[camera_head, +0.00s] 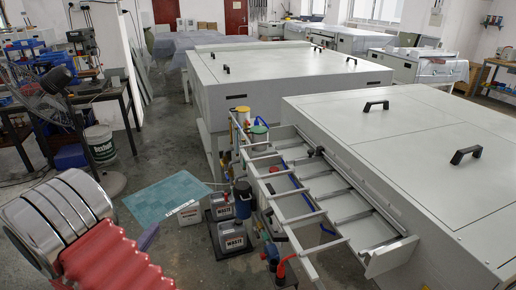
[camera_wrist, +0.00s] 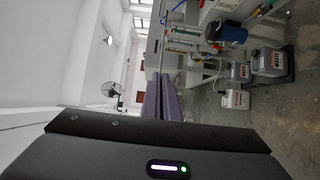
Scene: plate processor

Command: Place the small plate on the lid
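The small plate (camera_head: 165,196) is a thin, teal, see-through sheet at the lower left of the head view, above the floor. My gripper (camera_head: 148,238) has purple fingers at the plate's near edge. In the wrist view the fingers (camera_wrist: 163,98) lie close together, with a thin line running up from them that looks like the plate edge-on. The gripper appears shut on the plate. Pale flat lids with black handles cover the near machine (camera_head: 410,125) and the machine behind it (camera_head: 285,65). I cannot tell which is the task's lid. Both tops look bare.
An open tray-like section with crossbars (camera_head: 305,205) juts from the near machine. Waste containers (camera_head: 232,236) and a blue canister (camera_head: 242,198) stand between it and the plate. A black fan (camera_head: 50,90) and a white bucket (camera_head: 100,143) stand at left.

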